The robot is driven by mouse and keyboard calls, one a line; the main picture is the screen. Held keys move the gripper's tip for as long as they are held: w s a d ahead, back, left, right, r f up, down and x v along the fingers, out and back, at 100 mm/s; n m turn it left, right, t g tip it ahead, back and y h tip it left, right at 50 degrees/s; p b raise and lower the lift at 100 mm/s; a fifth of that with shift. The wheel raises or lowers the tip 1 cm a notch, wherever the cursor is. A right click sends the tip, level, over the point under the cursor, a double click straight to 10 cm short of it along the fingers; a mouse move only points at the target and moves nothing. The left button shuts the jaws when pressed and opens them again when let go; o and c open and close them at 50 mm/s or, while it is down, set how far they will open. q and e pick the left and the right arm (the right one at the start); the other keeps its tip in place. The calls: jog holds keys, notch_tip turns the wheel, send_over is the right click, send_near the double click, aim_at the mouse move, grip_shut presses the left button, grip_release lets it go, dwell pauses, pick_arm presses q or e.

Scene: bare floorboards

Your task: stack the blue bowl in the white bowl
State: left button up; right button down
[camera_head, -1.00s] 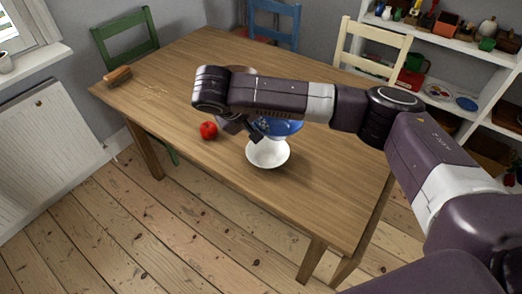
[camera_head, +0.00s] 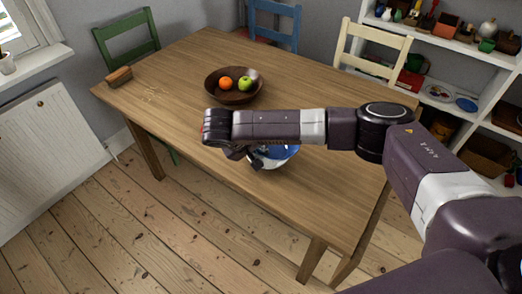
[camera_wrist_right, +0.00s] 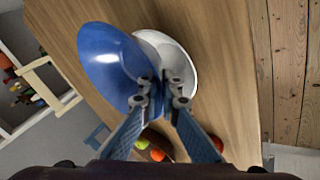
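My right gripper (camera_head: 246,155) is over the table, partly hidden by my own arm in the head view. In the right wrist view my right gripper (camera_wrist_right: 162,90) has its fingers closed around the near rim of the blue bowl (camera_wrist_right: 112,58), which is tilted. The white bowl (camera_wrist_right: 180,62) stands on the table beneath and partly behind it. In the head view the blue bowl (camera_head: 284,151) overlaps the opening of the white bowl (camera_head: 268,164); whether they touch I cannot tell. My left gripper is not in view.
The wooden table (camera_head: 165,75) carries a dark fruit bowl (camera_head: 234,97) with an orange and a green apple, and a brown brush-like block (camera_head: 119,76) at the far left. Green, blue and cream chairs surround the table.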

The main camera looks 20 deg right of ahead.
jog(key=shift+f, duration=0.4)
jog(key=c, duration=2.2)
grip_release()
jog(key=shift+o, duration=0.2)
jog(key=shift+r, duration=0.5)
jog(key=v, duration=1.2)
